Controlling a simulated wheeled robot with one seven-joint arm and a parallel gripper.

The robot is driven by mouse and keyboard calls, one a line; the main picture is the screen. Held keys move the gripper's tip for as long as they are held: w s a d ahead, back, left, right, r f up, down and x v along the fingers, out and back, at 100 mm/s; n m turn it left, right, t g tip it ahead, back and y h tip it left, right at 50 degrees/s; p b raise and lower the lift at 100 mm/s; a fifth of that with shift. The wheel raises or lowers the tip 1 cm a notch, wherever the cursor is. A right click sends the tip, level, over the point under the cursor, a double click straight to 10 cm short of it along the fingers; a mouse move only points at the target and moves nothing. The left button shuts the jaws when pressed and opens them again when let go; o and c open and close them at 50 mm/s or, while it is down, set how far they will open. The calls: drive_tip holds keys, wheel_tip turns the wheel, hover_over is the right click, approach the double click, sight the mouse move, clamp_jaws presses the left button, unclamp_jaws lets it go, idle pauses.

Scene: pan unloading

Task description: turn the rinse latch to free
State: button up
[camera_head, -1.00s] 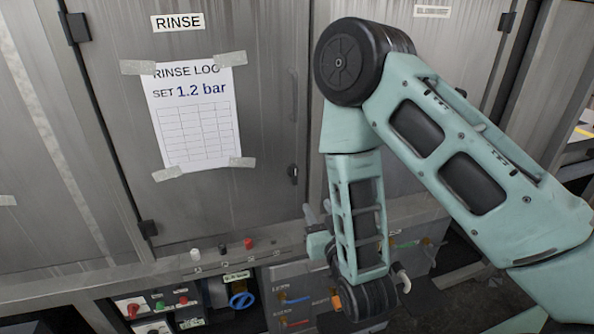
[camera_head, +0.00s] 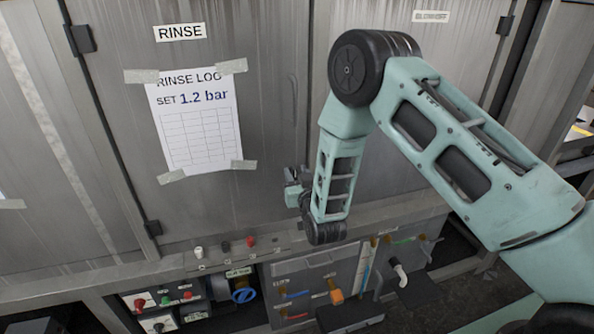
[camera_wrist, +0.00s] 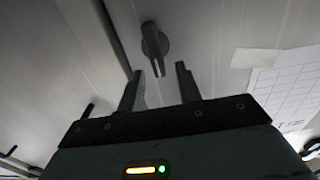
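The rinse latch (camera_wrist: 155,46) is a dark turn handle on a round base on the grey cabinet door (camera_head: 262,110). In the wrist view its lever points down the picture, its tip just above the gap between my fingers. My gripper (camera_wrist: 160,84) is open and empty, with one finger on each side of that gap. The fingertips look short of the latch, and I cannot tell the exact distance. In the head view my gripper (camera_head: 293,186) is at the right edge of the rinse door, and the latch is hidden behind it.
A taped rinse log (camera_head: 200,125) hangs left of my gripper and also shows in the wrist view (camera_wrist: 290,92). A ledge with white, black and red knobs (camera_head: 251,241) runs below. Under it are a blue valve wheel (camera_head: 243,295) and a control panel (camera_head: 160,305).

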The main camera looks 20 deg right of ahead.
drive_tip(key=shift+w, duration=0.15)
drive_tip(key=shift+c, duration=0.3)
clamp_jaws()
